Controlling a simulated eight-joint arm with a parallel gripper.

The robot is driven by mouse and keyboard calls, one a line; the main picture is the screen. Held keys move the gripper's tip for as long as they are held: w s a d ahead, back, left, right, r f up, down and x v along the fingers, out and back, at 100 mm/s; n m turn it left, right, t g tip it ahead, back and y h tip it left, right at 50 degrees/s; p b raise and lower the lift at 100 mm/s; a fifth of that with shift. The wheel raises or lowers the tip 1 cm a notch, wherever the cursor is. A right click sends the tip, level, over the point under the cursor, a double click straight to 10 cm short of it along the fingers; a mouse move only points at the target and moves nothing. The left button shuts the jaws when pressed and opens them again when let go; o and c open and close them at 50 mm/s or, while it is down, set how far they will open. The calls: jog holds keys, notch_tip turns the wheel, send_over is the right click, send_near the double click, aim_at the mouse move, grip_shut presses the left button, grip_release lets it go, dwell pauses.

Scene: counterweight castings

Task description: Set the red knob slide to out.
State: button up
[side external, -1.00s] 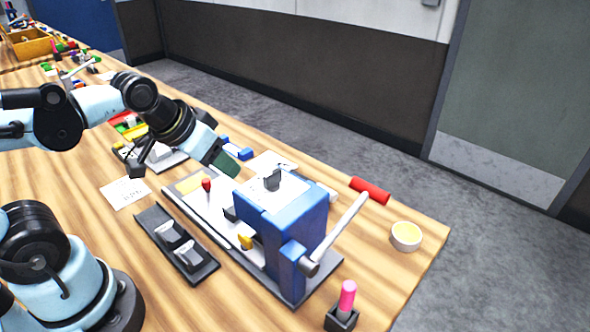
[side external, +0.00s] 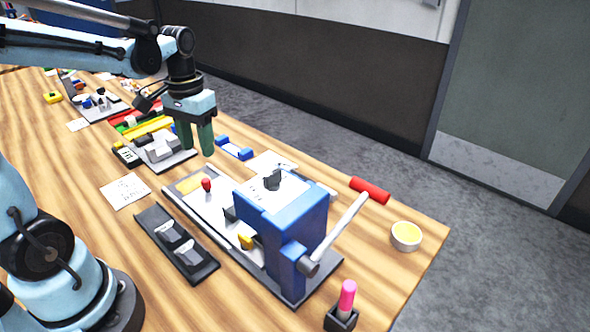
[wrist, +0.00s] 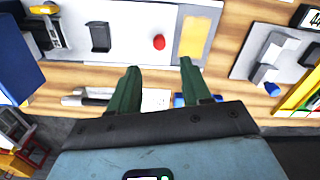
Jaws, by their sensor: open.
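The red knob (side external: 207,184) stands up from the light plate of the fixture base (side external: 190,204), near its far left end beside a yellow patch. In the wrist view the red knob (wrist: 159,42) shows from above, between a dark block and the yellow patch (wrist: 195,37). My gripper (side external: 198,152) is open and empty, with green fingers pointing down. It hangs above and behind the knob, apart from it. In the wrist view my gripper (wrist: 158,72) has its two fingertips spread just below the knob in the picture. Any slide markings are too small to read.
The blue press body (side external: 285,225) with a pale lever (side external: 345,230) stands at the right end of the base. A black tray (side external: 177,243) lies in front. A grey fixture (side external: 160,150) sits to the left.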

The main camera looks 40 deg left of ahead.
aim_at(205, 180)
notch_tip(205, 180, down, 10)
jog(key=shift+f, duration=0.1)
dwell(0.4)
grip_shut()
dwell(0.3)
